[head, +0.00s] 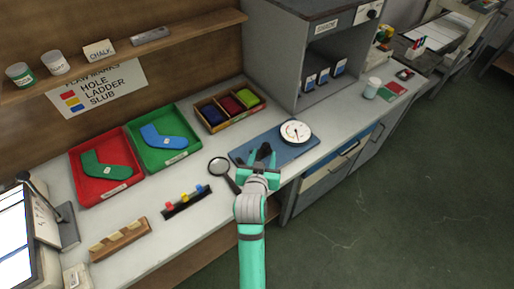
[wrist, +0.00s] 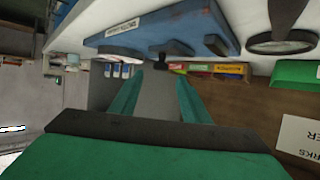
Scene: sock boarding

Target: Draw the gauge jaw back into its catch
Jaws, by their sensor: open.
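The gauge has a blue base plate (head: 302,149) on the bench, with a round white dial (head: 296,131) at its right end. A small black part (head: 265,148), perhaps the jaw's knob, stands on the plate just beyond my fingertips. My gripper (head: 262,158) is open, its two teal fingers over the near left part of the plate. The wrist view shows the blue plate (wrist: 190,24) along the top and a dark knob (wrist: 160,60) near the gap between the fingertips (wrist: 157,76). I cannot tell whether they touch it. The catch cannot be made out clearly.
A magnifying glass (head: 219,168) lies just left of the plate. A rack with coloured clips (head: 187,202), a red tray (head: 83,190) and a green tray (head: 180,110) are further left. A box of coloured cloths (head: 206,127) stands behind. Bare bench lies right of the dial.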

